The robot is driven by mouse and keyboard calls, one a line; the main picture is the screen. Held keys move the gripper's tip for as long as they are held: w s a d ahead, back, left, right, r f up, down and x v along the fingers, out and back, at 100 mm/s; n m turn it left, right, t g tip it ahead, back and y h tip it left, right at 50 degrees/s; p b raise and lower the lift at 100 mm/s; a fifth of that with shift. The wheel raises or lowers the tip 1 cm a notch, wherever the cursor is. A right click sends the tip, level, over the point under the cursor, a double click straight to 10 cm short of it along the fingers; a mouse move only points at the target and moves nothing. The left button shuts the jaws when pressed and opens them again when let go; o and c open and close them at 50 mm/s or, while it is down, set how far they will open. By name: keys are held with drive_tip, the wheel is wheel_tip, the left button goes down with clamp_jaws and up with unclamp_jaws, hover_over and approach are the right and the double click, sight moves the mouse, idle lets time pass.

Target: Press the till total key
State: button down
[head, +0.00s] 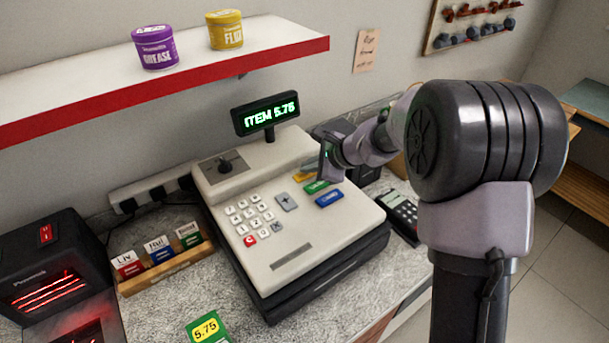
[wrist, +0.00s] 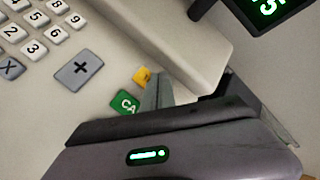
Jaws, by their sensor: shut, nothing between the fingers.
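The till (head: 300,225) is a cream cash register on the counter. Its display (head: 265,115) reads "ITEM 5.75" in green. A yellow key (head: 305,176), partly hidden, lies at the upper right of the keypad; its label cannot be read. It shows in the wrist view (wrist: 142,76) too, beside my fingers. A green key (head: 316,187) is below it, with "CA" visible in the wrist view (wrist: 125,102). A blue key (head: 329,199) is lower right. A grey plus key (head: 286,202) is to the left. My gripper (head: 323,176) is shut and empty beside the yellow and green keys; contact cannot be told.
A card terminal (head: 400,214) stands right of the till. A wooden rack of coloured cards (head: 165,268) and a dark machine with glowing red bars (head: 48,285) stand left. A red-edged shelf (head: 180,85) with two tubs hangs above. A green price card (head: 207,328) lies in front.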

sight(309, 175)
idle(0.5)
drive_tip(key=shift+r, duration=0.55)
drive_tip(key=shift+r+p, duration=0.1)
drive_tip(key=shift+p, duration=0.3)
wheel_tip(309, 175, up, 6)
drive_tip(key=p, duration=0.4)
